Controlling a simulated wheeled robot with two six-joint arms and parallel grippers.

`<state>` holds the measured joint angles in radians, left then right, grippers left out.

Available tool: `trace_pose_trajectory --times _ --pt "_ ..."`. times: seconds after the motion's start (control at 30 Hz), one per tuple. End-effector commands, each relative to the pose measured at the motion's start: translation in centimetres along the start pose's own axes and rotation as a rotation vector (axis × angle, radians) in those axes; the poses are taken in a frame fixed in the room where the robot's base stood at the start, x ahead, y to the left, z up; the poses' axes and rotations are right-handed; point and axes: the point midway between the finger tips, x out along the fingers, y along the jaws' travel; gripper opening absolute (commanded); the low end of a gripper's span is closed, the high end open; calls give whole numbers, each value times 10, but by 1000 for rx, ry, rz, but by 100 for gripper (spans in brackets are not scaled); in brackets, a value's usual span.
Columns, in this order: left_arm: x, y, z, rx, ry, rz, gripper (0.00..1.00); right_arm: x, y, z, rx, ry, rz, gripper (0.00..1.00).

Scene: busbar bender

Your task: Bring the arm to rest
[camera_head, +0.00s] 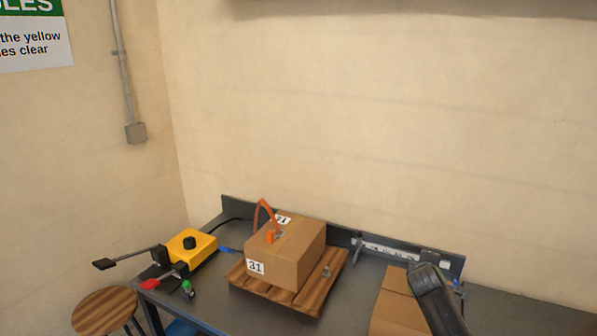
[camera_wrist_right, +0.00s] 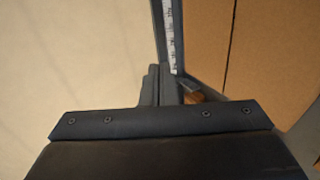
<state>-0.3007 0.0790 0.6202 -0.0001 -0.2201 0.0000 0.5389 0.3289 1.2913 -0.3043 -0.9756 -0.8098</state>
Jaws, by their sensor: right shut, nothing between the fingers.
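My right arm (camera_head: 438,300) comes in from the lower right in the head view and reaches over the right part of the bench, beside a brown cardboard box (camera_head: 398,307). In the right wrist view my right gripper (camera_wrist_right: 159,75) is shut, its fingers together with nothing between them. A ruler strip (camera_wrist_right: 170,35) shows just beyond the fingertips, and cardboard (camera_wrist_right: 280,50) fills the right side. I cannot tell whether the fingers touch anything. My left arm and gripper are not in view.
A cardboard box (camera_head: 306,257) marked 31 sits on a wooden slatted pallet (camera_head: 325,292), with an orange handled thing on top. A yellow device (camera_head: 205,250) with levers stands left. A ruler (camera_head: 390,250) runs along the bench's raised back edge. A round stool (camera_head: 103,308) stands lower left.

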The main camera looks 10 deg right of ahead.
Motion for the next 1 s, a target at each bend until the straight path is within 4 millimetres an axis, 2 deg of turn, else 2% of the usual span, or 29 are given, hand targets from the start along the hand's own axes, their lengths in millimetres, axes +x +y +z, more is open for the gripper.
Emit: trace_pose_trajectory --times 0.03,0.17,0.2,0.27,0.4,0.5,0.6,0.7,1.0 --pt "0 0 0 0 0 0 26 -5 -21 6 29 -1 -28 0" --pt "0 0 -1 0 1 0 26 -32 -82 27 153 -10 -115 0" --pt "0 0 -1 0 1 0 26 -43 -101 34 199 -16 -146 0" --pt "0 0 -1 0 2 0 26 -62 -129 46 268 -26 -192 0" --pt "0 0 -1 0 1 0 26 -112 -188 74 428 -65 -300 0" --pt "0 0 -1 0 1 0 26 -153 -223 94 543 -103 -374 0" --pt "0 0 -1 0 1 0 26 -196 -251 113 654 -148 -444 0" --pt "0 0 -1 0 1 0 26 -234 -270 128 744 -191 -496 0" --pt "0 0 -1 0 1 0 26 -312 -295 156 915 -288 -588 0"
